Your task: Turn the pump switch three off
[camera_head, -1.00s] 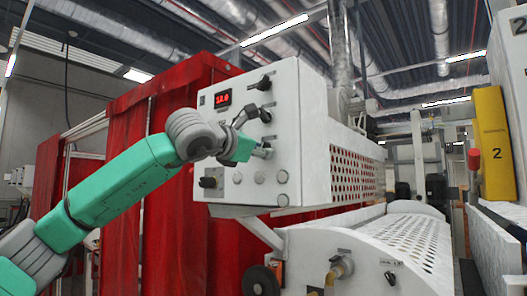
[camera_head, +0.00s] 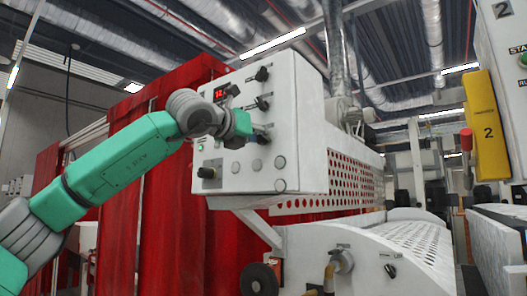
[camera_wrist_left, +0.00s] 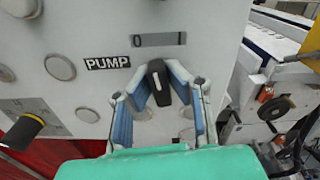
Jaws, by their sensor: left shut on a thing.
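The pump switch is a black rotary knob (camera_wrist_left: 158,82) on the white panel, beside a "PUMP" label (camera_wrist_left: 107,62) and below a grey plate marked 0 and I (camera_wrist_left: 158,40). My left gripper (camera_wrist_left: 163,90) is shut on this knob, its blue-padded fingers on either side of it. The knob stands close to upright in the wrist view, tilted slightly left. In the head view my left gripper (camera_head: 262,134) reaches the lowest knob in the right-hand column of the white control box (camera_head: 308,130), and its fingers mostly hide that knob. My right gripper is not in view.
Two more black knobs, an upper (camera_head: 262,74) and a middle one (camera_head: 263,103), sit above the gripper. A red display (camera_head: 220,93) is beside them. Round buttons (camera_head: 257,165) and a black selector (camera_head: 207,172) lie below. Red curtains (camera_head: 150,200) hang behind my arm.

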